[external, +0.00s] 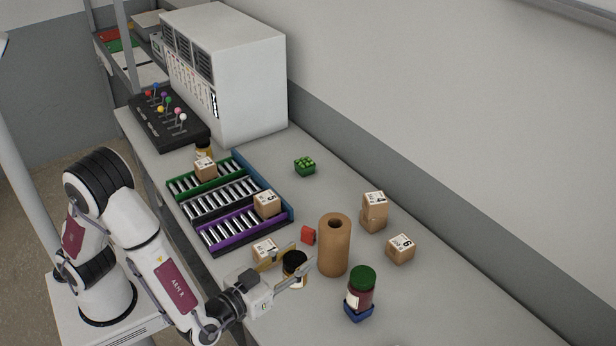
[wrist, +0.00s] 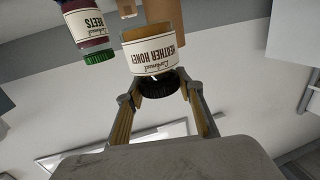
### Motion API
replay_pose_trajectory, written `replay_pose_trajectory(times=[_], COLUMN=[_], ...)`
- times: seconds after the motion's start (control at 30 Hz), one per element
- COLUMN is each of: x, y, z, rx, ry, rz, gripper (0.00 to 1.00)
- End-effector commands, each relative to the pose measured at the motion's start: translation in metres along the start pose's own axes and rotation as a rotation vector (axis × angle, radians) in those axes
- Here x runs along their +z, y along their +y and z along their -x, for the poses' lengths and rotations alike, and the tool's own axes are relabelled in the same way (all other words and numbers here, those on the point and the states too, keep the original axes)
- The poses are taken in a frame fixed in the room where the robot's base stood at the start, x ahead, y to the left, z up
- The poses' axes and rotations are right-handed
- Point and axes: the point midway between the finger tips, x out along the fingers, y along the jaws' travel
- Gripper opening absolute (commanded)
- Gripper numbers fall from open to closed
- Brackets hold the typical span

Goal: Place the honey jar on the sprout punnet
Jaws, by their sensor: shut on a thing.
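The honey jar (external: 297,281) has a black lid and a white label and is at the front of the bench, left of the brown roll. In the wrist view the honey jar (wrist: 153,50) shows upside down, its label reading "Heather Honey". My gripper (external: 295,262) is shut on it near the lid; the fingers (wrist: 160,88) flank the black lid in the wrist view. I cannot tell whether the jar's base touches the bench. The sprout punnet (external: 304,166) is a small green tray of green sprouts, far back on the bench, with its top clear.
A brown paper roll (external: 334,246) stands right beside the jar. A beets jar (external: 360,292) stands on a blue base. Boxes (external: 374,211) and a red item (external: 308,235) are nearby. A roller rack (external: 222,205) lies left. Bare bench surrounds the punnet.

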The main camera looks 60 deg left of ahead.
Motion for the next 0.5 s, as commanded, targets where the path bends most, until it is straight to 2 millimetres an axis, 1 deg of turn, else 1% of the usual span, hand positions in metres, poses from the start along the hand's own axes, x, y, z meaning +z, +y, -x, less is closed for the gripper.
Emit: replay_pose_trajectory(times=[0.03,0.23,0.5], x=[-0.008,-0.037,-0.067], y=[0.000,0.000,0.000], z=[0.000,0.002,0.003], rx=[0.000,-0.001,0.000], ry=[0.003,0.003,0.002], rz=[0.005,0.008,0.005], gripper=[0.05,0.05,0.05])
